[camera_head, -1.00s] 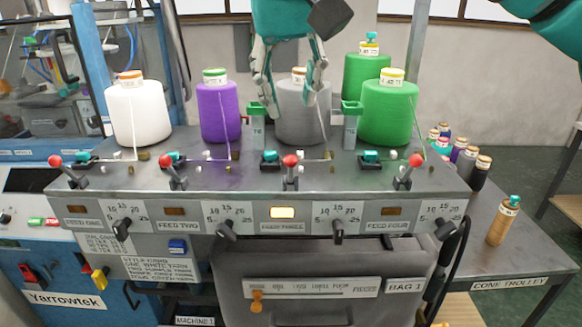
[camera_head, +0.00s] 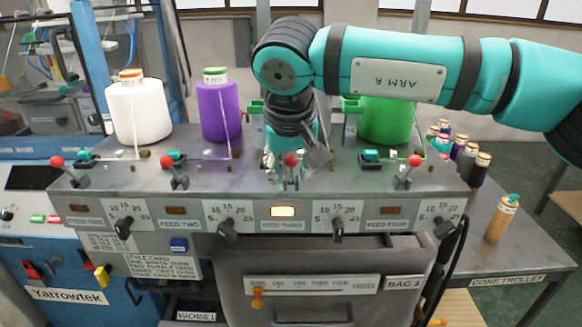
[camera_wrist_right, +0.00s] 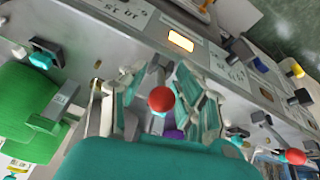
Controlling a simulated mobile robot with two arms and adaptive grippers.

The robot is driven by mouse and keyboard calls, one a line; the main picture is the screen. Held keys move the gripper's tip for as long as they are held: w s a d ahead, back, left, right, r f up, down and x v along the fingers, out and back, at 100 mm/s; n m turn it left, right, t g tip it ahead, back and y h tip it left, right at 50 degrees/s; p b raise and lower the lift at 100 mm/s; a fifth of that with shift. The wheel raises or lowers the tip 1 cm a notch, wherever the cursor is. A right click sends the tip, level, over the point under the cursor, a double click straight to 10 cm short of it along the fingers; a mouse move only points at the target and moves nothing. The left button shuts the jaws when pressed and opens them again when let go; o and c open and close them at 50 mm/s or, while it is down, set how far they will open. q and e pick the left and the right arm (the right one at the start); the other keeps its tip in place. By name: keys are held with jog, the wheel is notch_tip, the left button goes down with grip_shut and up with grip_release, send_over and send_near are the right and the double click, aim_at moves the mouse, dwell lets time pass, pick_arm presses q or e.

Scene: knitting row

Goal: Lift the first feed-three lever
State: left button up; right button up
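The feed-three lever, with its red ball knob (camera_head: 290,160), stands on the machine's front deck above the FEED THREE label (camera_head: 283,226). My right gripper (camera_head: 284,172) is down at this lever, fingers pointing downward. In the right wrist view the red knob (camera_wrist_right: 162,99) shows between the two spread fingers of the right gripper (camera_wrist_right: 157,82), with gaps visible on both sides. The lever's stem is mostly hidden by fingers and knob. My left gripper is not in view.
Red-knobbed levers of feed one (camera_head: 57,161), feed two (camera_head: 166,160) and feed four (camera_head: 415,160) stand along the deck. White (camera_head: 138,112), purple (camera_head: 220,110) and green (camera_head: 386,120) cones stand behind. The feed-three lamp (camera_head: 283,211) is lit. My arm hides the grey cone.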

jog(key=shift+c, duration=0.3)
grip_shut()
jog(key=shift+r+p, duration=0.1)
jog(key=shift+p, duration=0.3)
jog(key=g+p, duration=0.1)
jog(key=p, duration=0.1)
jog(key=g+p, duration=0.1)
jog(key=p, duration=0.2)
jog(key=shift+w+r, duration=0.25)
jog(key=shift+w, duration=0.1)
jog(key=shift+f+g+p, duration=0.2)
jog(key=shift+g+p, duration=0.1)
jog(key=shift+p, duration=0.05)
